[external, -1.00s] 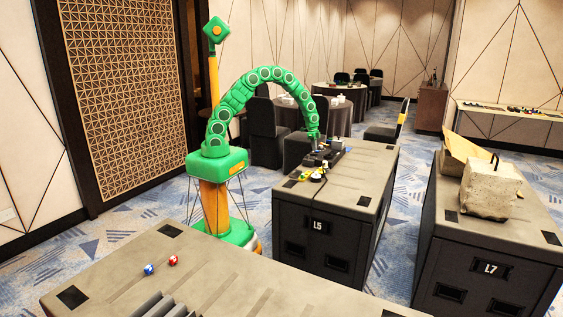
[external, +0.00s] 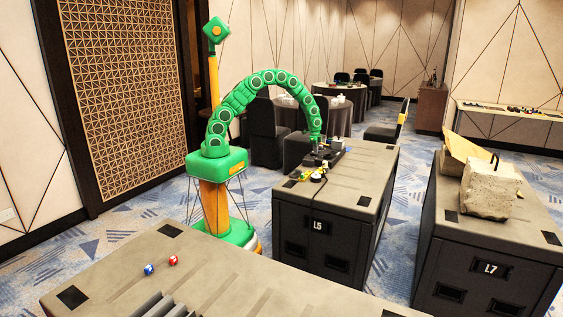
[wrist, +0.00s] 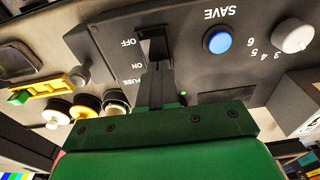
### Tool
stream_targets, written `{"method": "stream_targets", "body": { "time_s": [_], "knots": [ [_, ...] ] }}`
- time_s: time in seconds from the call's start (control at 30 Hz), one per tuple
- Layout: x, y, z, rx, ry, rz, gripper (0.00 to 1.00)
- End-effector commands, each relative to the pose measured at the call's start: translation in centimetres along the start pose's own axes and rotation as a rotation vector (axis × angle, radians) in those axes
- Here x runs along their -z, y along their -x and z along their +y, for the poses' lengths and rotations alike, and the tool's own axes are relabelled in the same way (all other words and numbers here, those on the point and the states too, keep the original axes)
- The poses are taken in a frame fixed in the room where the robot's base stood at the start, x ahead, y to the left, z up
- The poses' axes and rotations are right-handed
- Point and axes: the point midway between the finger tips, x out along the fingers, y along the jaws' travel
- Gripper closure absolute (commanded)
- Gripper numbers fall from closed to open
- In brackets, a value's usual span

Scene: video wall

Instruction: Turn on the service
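A dark control panel (wrist: 190,75) fills the wrist view, its lettering upside down. A black switch (wrist: 154,45) sits in it, with OFF beside its far end and ON beside its near end. My gripper (wrist: 155,80) has its dark fingers together, their tips at the near end of the switch. I cannot tell whether they touch it. The fingers hide part of the switch. In the external view my gripper (external: 317,150) is low over the equipment on the case marked L5 (external: 330,225).
A blue SAVE button (wrist: 218,40) and a white numbered dial (wrist: 292,36) are right of the switch. Round fuse caps (wrist: 85,105) and a yellow-handled part (wrist: 45,92) are left. A small green light (wrist: 183,96) shows close to the fingers. Case L7 (external: 485,265) carries a concrete block (external: 490,190).

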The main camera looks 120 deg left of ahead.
Motion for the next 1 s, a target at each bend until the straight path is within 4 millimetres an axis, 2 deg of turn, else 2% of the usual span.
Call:
{"method": "stream_targets", "body": {
  "time_s": [0.1, 0.57, 1.0],
  "knots": [
    [-0.5, -0.5, 0.2, -0.009, 0.002, -0.009, 1.00],
    [-2.1, -0.1, 0.4, -0.014, 0.003, -0.012, 1.00],
    [-1.9, 0.2, 0.2, -0.009, 0.001, -0.008, 1.00]
  ]
}}
